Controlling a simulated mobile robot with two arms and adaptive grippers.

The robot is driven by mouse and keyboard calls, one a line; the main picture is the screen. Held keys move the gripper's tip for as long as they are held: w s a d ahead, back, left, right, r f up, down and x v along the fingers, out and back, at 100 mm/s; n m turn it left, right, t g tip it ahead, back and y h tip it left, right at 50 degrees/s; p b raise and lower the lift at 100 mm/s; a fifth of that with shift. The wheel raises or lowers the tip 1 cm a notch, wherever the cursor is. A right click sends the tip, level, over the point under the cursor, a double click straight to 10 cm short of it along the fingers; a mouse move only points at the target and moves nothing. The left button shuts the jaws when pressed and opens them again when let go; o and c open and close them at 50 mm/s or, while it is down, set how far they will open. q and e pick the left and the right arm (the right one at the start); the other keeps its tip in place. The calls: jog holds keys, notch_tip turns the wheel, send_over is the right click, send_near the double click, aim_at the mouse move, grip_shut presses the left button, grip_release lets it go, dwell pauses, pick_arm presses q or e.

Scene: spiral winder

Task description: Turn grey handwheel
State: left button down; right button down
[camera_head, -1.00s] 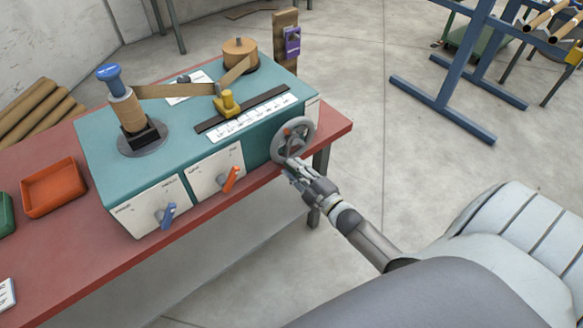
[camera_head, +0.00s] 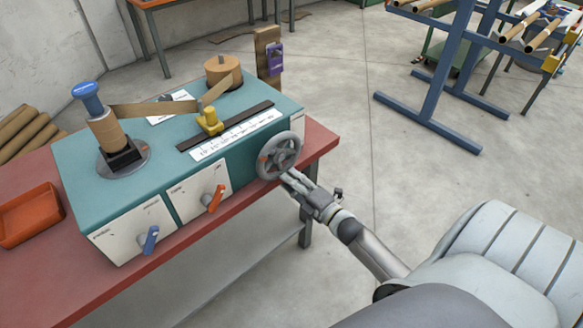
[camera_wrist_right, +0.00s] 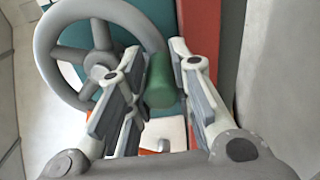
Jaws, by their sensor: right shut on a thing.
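The grey handwheel (camera_head: 279,155) sits on the right end of the teal winder's front. It has a small reddish mark at its left side. My right gripper (camera_head: 290,177) reaches it from the lower right and is at the lower right of its rim. In the right wrist view, the handwheel's rim and spokes (camera_wrist_right: 103,64) fill the upper left. There my right gripper (camera_wrist_right: 158,88) has its fingers on either side of a green cylindrical handle (camera_wrist_right: 160,82) and is shut on it. In the head view the fingers hide this handle. My left gripper is not in view.
The teal winder (camera_head: 130,190) stands on a red table (camera_head: 90,270). It carries a blue-topped spindle (camera_head: 87,97), a yellow slider (camera_head: 210,122), an orange lever (camera_head: 215,199) and a blue lever (camera_head: 151,239). An orange tray (camera_head: 30,215) lies left. Open floor lies right, before a blue rack (camera_head: 430,118).

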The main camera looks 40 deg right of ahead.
jog(key=shift+f, duration=0.1)
jog(key=c, duration=1.3)
grip_release()
jog(key=shift+o, duration=0.2)
jog(key=shift+s, duration=0.1)
jog(key=s, duration=1.2)
jog(key=shift+d, duration=0.45)
jog(key=shift+w, duration=0.1)
